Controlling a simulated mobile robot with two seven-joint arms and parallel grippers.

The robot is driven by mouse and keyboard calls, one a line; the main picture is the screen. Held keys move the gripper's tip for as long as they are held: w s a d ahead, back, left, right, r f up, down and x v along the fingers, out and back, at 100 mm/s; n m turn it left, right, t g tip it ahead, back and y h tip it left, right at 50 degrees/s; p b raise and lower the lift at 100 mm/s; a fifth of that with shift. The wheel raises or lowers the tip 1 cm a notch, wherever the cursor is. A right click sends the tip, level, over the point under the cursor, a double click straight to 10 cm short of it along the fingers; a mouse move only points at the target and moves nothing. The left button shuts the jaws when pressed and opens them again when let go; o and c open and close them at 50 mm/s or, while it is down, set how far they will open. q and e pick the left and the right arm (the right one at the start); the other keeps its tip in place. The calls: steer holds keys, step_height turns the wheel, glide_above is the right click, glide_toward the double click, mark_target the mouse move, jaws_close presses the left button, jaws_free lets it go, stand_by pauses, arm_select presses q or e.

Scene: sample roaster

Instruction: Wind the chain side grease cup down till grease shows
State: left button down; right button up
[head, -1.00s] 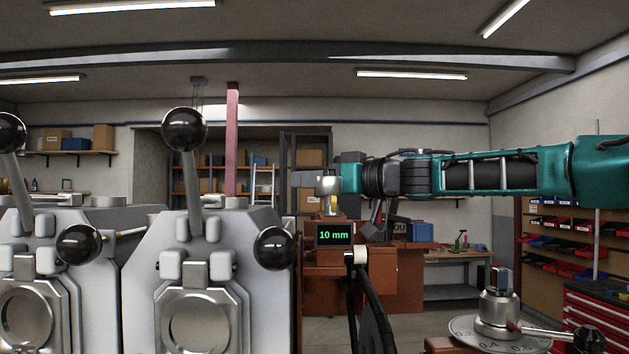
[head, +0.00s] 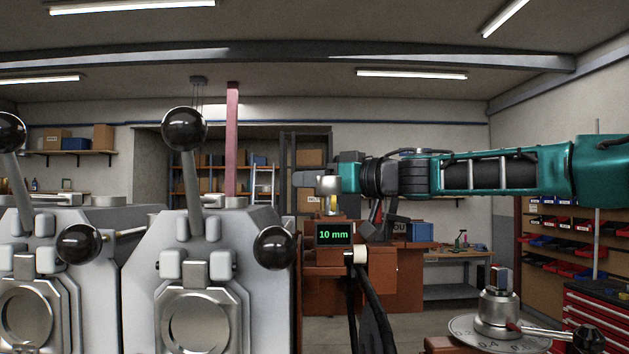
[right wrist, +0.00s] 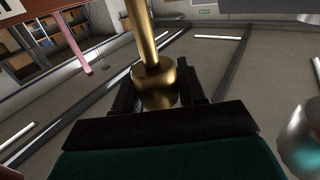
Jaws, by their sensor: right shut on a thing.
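The grease cup shows in the right wrist view as a brass cap (right wrist: 155,88) with a brass stem running out from it. The dark fingers of my right gripper (right wrist: 158,95) sit on either side of the cap, shut on it. In the head view my right gripper (head: 325,183) is at the end of the teal arm, above the red-brown machine. A small brass part (head: 331,204) shows just below it. No grease can be made out in either view. My left gripper is not in view.
A small display (head: 334,234) below the gripper reads 10 mm. Grey roaster housings with black ball levers (head: 184,129) fill the left. A round dial with a handle (head: 497,325) is at lower right. A blurred silver part (right wrist: 300,138) is close at right in the wrist view.

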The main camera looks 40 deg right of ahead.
steer(key=shift+m+h, duration=0.3)
steer(key=shift+h, duration=0.1)
steer(key=shift+d+m+h, duration=0.1)
steer(key=shift+m+h, duration=0.3)
steer(key=shift+h, duration=0.2)
steer(key=o, duration=1)
steer(key=shift+c, duration=0.2)
steer(key=s+d, duration=0.1)
steer(key=s, duration=1.1)
steer(key=shift+s+d, duration=0.4)
